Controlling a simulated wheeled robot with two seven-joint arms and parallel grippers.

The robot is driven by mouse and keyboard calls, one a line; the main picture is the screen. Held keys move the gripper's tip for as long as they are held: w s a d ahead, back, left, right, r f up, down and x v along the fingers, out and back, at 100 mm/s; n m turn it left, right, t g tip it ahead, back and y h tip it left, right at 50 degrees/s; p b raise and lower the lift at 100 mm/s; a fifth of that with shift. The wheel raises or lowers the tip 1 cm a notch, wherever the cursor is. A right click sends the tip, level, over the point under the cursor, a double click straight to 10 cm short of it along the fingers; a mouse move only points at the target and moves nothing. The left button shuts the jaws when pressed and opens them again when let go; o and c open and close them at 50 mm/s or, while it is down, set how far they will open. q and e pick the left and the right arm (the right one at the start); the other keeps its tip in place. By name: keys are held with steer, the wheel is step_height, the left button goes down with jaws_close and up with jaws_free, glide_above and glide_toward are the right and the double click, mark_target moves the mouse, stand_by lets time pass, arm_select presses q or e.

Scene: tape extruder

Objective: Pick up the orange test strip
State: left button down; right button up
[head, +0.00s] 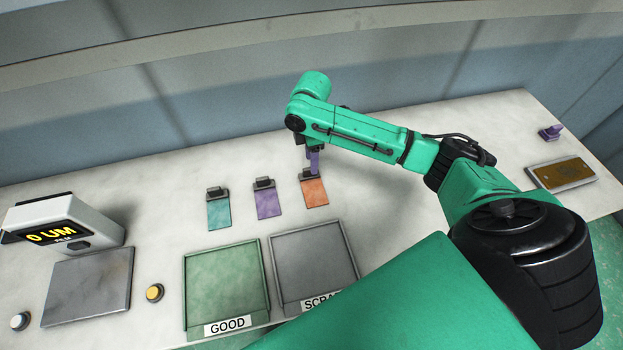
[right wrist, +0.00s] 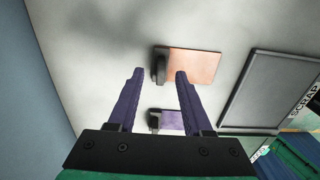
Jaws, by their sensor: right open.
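The orange test strip (head: 315,193) lies on the white table, at the right end of a row of strips, with a dark clip at its far end. In the right wrist view the orange strip (right wrist: 200,66) shows just beyond the fingertips. My right gripper (head: 314,164) points down at the clip end. Its two purple fingers are apart in the right wrist view (right wrist: 158,73), with nothing held. The dark clip appears between the fingertip directions, slightly beyond them; I cannot tell the exact height gap. My left gripper is not in view.
A purple strip (head: 267,204) and a teal strip (head: 219,214) lie to the left. A green GOOD tray (head: 264,275) and a grey SCRAP tray (head: 350,255) lie in front. A gauge (head: 65,225) stands at left. My right arm covers part of the table at right.

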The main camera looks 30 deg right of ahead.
mark_target(313, 185)
step_height(313, 185, down, 4)
steer(key=shift+s+a+f+p, duration=0.1)
steer(key=shift+f+p, duration=0.15)
steer(key=shift+p, duration=0.1)
jaws_close()
